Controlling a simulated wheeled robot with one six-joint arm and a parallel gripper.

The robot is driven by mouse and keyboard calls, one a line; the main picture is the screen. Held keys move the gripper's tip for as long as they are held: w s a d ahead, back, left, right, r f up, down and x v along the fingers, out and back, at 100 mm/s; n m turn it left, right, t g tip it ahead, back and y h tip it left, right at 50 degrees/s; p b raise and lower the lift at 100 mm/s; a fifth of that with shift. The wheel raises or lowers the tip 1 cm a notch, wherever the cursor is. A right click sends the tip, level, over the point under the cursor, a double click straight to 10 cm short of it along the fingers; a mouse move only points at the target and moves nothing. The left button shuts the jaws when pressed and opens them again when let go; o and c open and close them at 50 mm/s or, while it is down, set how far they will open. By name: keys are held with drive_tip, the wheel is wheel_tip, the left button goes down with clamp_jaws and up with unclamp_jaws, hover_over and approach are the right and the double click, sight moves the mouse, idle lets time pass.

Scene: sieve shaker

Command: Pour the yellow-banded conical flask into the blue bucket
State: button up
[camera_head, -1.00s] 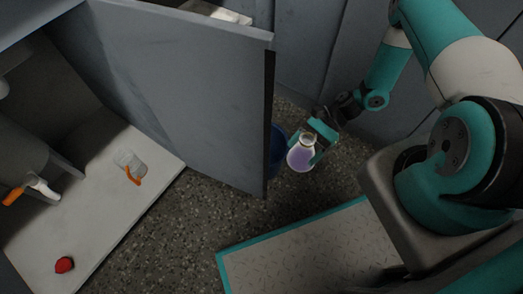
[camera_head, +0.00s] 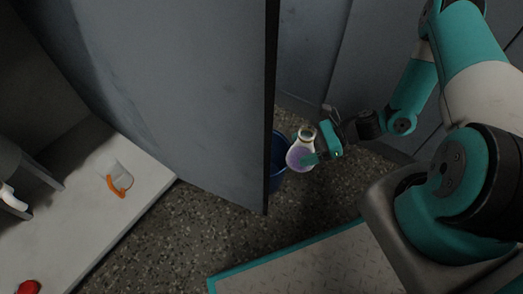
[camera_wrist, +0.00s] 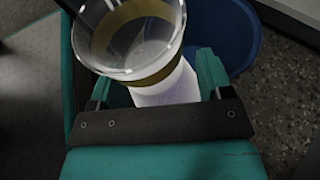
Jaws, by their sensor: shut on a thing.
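My gripper (camera_head: 318,156) is shut on the yellow-banded conical flask (camera_head: 300,155), which holds a purple content. The flask is close to upright, leaning a little. In the wrist view the flask (camera_wrist: 165,85) shows its open mouth and yellow band between the two teal fingers (camera_wrist: 150,85). The blue bucket (camera_head: 277,170) stands on the floor just left of the flask, partly hidden by the grey door. In the wrist view the bucket (camera_wrist: 243,30) is behind and right of the flask, its opening partly hidden by the flask and a finger.
A grey door (camera_head: 190,90) stands open, its edge close to the flask and over the bucket's left side. A white shelf (camera_head: 90,215) at left holds a clear beaker with an orange part (camera_head: 118,178) and a red object (camera_head: 28,287). Speckled floor (camera_head: 200,220) is clear in front.

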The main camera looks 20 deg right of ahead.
drive_tip(key=shift+a+r, duration=0.1)
drive_tip(key=shift+r, duration=0.15)
drive_tip(key=shift+w+r+h+p, duration=0.1)
drive_tip(key=shift+r+h+p, duration=0.1)
drive_tip(key=shift+h+p, duration=0.3)
drive_tip(key=shift+w+a+r+m+g+h+p, duration=0.2)
drive_tip(key=shift+r+m+g+h+p, duration=0.1)
drive_tip(key=shift+g+h+p, duration=0.2)
drive_tip(key=shift+w+a+r+m+g+h+p, duration=0.15)
drive_tip(key=shift+m+g+h+p, duration=0.2)
drive_tip(key=shift+h+p, duration=0.2)
drive_tip(key=shift+w+a+f+m+g+h, duration=0.15)
drive_tip(key=shift+a+f+m+g+h, duration=0.15)
drive_tip(key=shift+f+g+h, duration=0.3)
drive_tip(key=shift+w+a+r+g+h, duration=0.25)
drive_tip(key=shift+r+g+h, duration=0.1)
drive_tip(key=shift+r+h, duration=0.25)
wheel_tip(320, 180, down, 3)
drive_tip(key=shift+r+m+g+h+b, duration=0.2)
drive_tip(key=shift+m+g+h+b, duration=0.3)
drive_tip(key=shift+b, duration=0.6)
drive_tip(key=shift+d+r+h, duration=0.1)
drive_tip(key=shift+r+h, duration=0.1)
drive_tip(key=shift+h, duration=0.15)
drive_tip(key=shift+s, duration=0.1)
drive_tip(key=shift+s+d+f+g+h, duration=0.1)
drive_tip(key=shift+f+g+h, duration=0.05)
drive_tip(key=shift+g+h, duration=0.35)
